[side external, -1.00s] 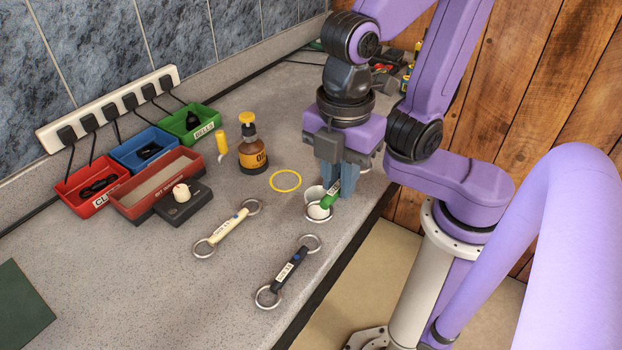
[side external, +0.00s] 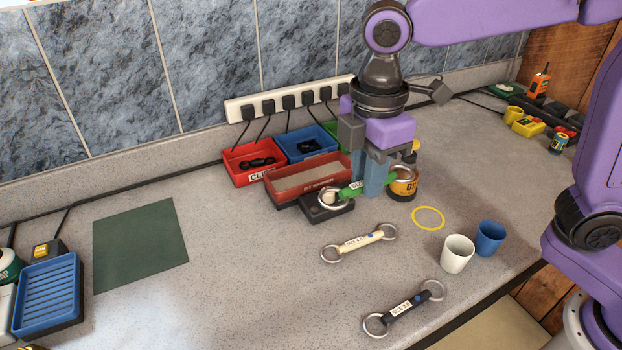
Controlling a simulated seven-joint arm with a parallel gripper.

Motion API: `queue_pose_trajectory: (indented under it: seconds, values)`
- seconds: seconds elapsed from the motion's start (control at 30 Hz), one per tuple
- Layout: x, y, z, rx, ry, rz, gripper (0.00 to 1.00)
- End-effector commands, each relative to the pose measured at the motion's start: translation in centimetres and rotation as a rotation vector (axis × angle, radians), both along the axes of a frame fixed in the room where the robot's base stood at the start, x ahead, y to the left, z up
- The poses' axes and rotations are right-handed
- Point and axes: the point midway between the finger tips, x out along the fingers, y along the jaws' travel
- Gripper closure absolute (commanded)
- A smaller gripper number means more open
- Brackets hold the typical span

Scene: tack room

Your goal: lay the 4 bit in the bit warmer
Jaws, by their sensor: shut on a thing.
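My gripper (side external: 372,186) is shut on the green bit (side external: 356,187), which has a metal ring at each end and a white label too small to read surely. It holds the bit roughly level, above the counter. The bit warmer (side external: 275,195), a long red-brown tray with a grey inside, lies just left of the gripper. The bit's left ring overlaps the dark control box (side external: 335,208) at the warmer's front in this view; whether they touch I cannot tell. A cream bit (side external: 358,243) and a black bit (side external: 404,306) lie on the counter in front.
Red (side external: 240,174) and blue (side external: 290,155) bins stand behind the warmer, with a green one partly hidden. An amber bottle (side external: 403,189) is close right of the gripper. A white cup (side external: 457,256), blue cup (side external: 490,238) and yellow ring (side external: 428,208) are to the right.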

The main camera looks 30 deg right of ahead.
Motion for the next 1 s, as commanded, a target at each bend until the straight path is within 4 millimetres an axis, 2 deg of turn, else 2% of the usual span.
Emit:
queue_pose_trajectory:
  seconds: [0.03, 0.23, 0.4, 0.53, 0.73, 0.87, 1.0]
  values:
    - [1.7, 0.5, -0.2, -0.001, 0.001, -0.005, 1.0]
    - [8.2, 1.3, -1.4, -0.002, 0.002, -0.005, 1.0]
    - [13.7, 0.9, -2.9, -0.002, 0.002, -0.005, 1.0]
    - [17.1, 0.1, -4.1, -0.002, 0.002, -0.004, 1.0]
    - [20.2, -0.9, -5.4, -0.001, 0.0, -0.001, 1.0]
    - [20.8, -1.3, -6.4, -0.002, 0.003, 0.0, 1.0]
    - [20.9, -1.3, -8.4, -0.002, 0.003, 0.001, 1.0]
